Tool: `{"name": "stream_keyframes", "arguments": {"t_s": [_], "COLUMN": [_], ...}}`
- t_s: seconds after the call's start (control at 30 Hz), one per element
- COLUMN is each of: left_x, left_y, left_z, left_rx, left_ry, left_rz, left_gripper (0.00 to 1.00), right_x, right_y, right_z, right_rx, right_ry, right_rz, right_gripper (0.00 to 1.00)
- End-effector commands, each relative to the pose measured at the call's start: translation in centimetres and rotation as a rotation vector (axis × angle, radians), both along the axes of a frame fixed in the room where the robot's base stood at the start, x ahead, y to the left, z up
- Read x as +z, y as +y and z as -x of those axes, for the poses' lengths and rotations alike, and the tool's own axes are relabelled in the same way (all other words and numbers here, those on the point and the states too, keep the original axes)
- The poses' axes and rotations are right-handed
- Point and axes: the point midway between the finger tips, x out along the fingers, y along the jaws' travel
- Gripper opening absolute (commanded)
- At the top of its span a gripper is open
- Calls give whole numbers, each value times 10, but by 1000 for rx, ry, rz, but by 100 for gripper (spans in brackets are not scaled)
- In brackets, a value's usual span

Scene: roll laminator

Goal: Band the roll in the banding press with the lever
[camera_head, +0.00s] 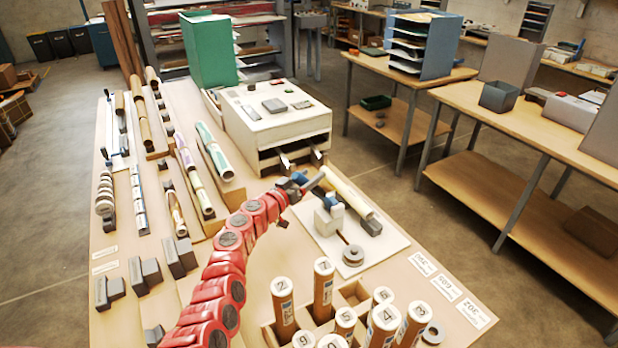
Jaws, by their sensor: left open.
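The banding press (328,220) is a light block with blue and grey parts on a white board (390,241) at the right of the table's middle. A cream roll (346,193) lies slanted across its back, its near end by a dark grey block (371,226). A thin dark rod runs from the press toward a grey ring-shaped disc (353,256). My red left arm reaches up from the bottom. Its left gripper (304,187) is open beside the press, close to a grey bar at the roll's far end. I cannot tell whether they touch or which part is the lever.
A crate (269,336) of numbered upright tubes stands at the front. A white laminator-like box (275,120) stands behind the press. Racks of rolls (186,165) and grey blocks fill the table's left. Paper labels (447,288) lie near the right edge.

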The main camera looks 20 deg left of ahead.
Motion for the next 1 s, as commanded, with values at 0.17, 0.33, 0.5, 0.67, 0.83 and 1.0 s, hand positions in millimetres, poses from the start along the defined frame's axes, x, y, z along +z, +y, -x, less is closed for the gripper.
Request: {"name": "stream_keyframes", "arguments": {"t_s": [0.17, 0.33, 0.5, 0.67, 0.83, 1.0], "left_x": [0, 0, 0, 0, 0, 0], "left_y": [0, 0, 0, 0, 0, 0], "left_z": [0, 0, 0, 0, 0, 0], "left_rx": [0, 0, 0, 0, 0, 0], "left_ry": [0, 0, 0, 0, 0, 0], "left_rz": [0, 0, 0, 0, 0, 1], "left_gripper": [57, 27, 0, 0, 0, 0], "right_x": [0, 0, 0, 0, 0, 0], "right_y": [0, 0, 0, 0, 0, 0], "right_z": [0, 0, 0, 0, 0, 0], "right_rx": [0, 0, 0, 0, 0, 0], "right_ry": [0, 0, 0, 0, 0, 0], "right_rz": [0, 0, 0, 0, 0, 0], "right_gripper": [50, 50, 50, 50, 50, 50]}}
